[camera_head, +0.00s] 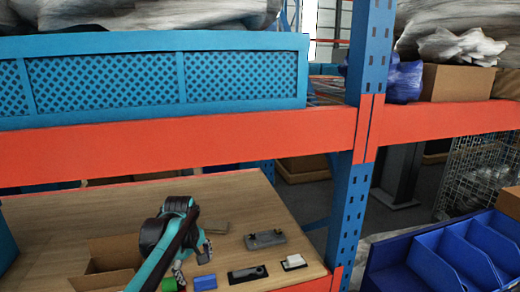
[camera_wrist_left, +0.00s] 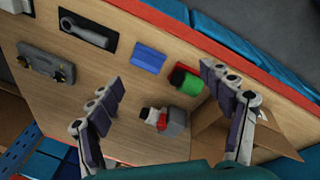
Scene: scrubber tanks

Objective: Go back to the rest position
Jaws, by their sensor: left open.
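My left gripper (camera_head: 190,252) reaches in over the wooden shelf board in the head view, partly hidden by its own arm. In the left wrist view the left gripper (camera_wrist_left: 160,78) has its two fingers spread wide with nothing held between them. Below and between the fingers are a blue block (camera_wrist_left: 149,58), a green, red and black item (camera_wrist_left: 186,80) and a grey item with a red and white part (camera_wrist_left: 172,122), all on the board apart from the fingers. My right gripper is in neither view.
An open cardboard box (camera_head: 108,262) stands left of the arm. A grey tool (camera_head: 265,239), a black holder (camera_head: 248,274) and a small white item (camera_head: 293,262) lie to the right. An orange beam (camera_head: 180,142) crosses above the board; a blue upright (camera_head: 350,215) stands right.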

